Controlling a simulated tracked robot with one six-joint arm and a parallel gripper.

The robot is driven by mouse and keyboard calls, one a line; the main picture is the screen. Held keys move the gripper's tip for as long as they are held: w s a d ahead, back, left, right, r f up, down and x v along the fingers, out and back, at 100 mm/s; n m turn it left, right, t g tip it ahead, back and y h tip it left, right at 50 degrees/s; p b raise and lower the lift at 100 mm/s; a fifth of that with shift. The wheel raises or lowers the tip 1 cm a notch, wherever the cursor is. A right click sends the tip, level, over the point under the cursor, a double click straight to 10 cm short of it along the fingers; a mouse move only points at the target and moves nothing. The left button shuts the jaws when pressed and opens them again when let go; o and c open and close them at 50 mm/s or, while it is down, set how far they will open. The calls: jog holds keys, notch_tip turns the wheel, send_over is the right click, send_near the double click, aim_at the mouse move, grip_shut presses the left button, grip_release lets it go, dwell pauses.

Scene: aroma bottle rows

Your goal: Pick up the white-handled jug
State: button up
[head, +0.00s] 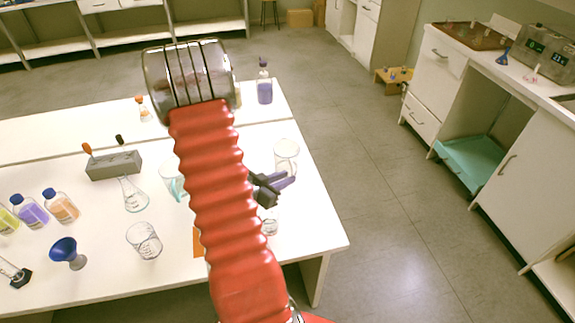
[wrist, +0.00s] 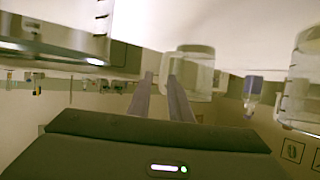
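My gripper (head: 285,184) is low over the table, just in front of that vessel. In the wrist view my gripper (wrist: 162,78) has its two fingers apart with nothing held between them. The right finger overlaps the jug's left part; contact cannot be told.
Another clear vessel (wrist: 303,85) is at the right of the wrist view, near a purple bottle (wrist: 252,88). In the head view a beaker (head: 144,241), flask (head: 134,196) and blue funnel (head: 68,252) stand left of my arm. Open floor lies right of the table.

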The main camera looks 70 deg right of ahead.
aim_at(293, 174)
jog(key=shift+s+d+f, duration=0.1)
jog(key=shift+d, duration=0.1)
jog(key=shift+x, duration=2.55)
jog(key=shift+c, duration=0.6)
grip_shut()
